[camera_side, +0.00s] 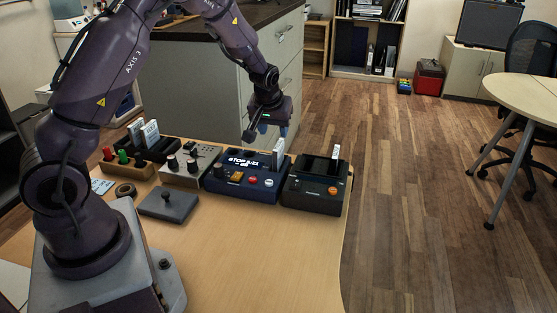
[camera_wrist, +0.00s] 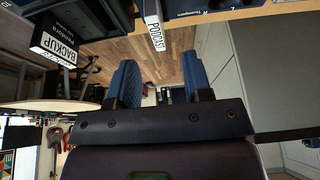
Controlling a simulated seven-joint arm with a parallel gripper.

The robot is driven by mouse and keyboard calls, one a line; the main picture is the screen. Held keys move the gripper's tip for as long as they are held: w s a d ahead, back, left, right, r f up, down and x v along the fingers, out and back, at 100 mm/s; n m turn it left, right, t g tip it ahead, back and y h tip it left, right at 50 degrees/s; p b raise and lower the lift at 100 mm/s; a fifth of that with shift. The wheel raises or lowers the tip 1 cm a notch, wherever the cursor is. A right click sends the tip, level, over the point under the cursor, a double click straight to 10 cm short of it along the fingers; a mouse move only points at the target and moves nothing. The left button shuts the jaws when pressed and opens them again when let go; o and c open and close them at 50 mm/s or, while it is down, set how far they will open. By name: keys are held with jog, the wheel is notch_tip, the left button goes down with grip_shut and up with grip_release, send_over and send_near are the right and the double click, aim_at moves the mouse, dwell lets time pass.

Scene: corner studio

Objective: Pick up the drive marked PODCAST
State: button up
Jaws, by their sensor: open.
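The PODCAST drive (camera_wrist: 155,32) is a white block with dark lettering, standing in the blue device (camera_wrist: 222,12) in the wrist view. In the side view the white drive (camera_side: 278,153) stands upright at the right back of the blue device (camera_side: 240,187). My gripper (camera_side: 268,129) is above the back of that device, close to the drive. In the wrist view my gripper's blue fingers (camera_wrist: 160,78) are apart with nothing between them. The drive shows past the fingertips, roughly in line with the gap and slightly left of its middle.
A BACKUP drive (camera_wrist: 54,44) stands in the black device, right of the blue one; it also shows in the side view (camera_side: 334,157). Left are a grey mixer (camera_side: 187,170) and a dark rack with white drives (camera_side: 152,133). The table's front (camera_side: 250,255) is clear.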

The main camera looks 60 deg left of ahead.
aim_at(279, 145)
jog(key=x, duration=0.9)
jog(key=shift+w+f, duration=0.3)
jog(key=shift+f, duration=0.05)
grip_shut()
